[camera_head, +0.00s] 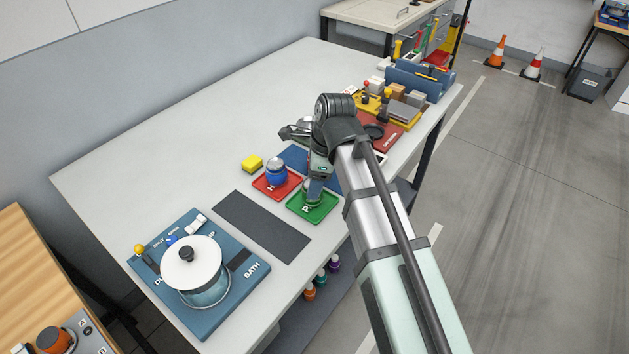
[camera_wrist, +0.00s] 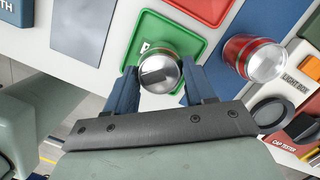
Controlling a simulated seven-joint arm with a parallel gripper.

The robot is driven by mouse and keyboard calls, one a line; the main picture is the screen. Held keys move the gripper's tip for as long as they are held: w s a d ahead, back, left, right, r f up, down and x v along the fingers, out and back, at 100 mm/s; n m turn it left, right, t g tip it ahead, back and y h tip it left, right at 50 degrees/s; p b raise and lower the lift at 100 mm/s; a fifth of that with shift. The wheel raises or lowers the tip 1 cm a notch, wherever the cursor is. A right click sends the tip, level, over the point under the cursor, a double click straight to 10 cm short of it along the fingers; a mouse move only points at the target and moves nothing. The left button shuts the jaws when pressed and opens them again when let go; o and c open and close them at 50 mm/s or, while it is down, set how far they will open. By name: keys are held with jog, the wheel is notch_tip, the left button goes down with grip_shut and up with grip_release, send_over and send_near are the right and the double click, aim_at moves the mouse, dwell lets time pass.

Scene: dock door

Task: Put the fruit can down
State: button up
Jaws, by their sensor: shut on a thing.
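My gripper (camera_wrist: 160,90) is shut on a can with a bare silver end, taken as the fruit can (camera_wrist: 158,72). One blue finger is on each side of it. The can is at or just above the green tray (camera_wrist: 133,57), which also shows in the head view (camera_head: 328,208). I cannot tell whether its base touches the tray. In the head view, my gripper and arm hide most of the can. A second can (camera_wrist: 238,52), red with a silver end, is on the blue mat (camera_wrist: 262,20) to the right in the wrist view.
A red tray (camera_head: 264,188) holding a blue jar (camera_head: 276,174) adjoins the green tray. The table's back left is clear.

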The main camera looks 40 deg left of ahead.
jog(key=shift+f, duration=0.25)
jog(key=o, duration=1.3)
jog(key=shift+c, duration=0.2)
notch_tip(320, 180, up, 12)
jog(key=w+d, duration=0.1)
jog(key=d, duration=0.1)
jog(key=shift+w, duration=0.2)
jog(key=shift+f, duration=0.1)
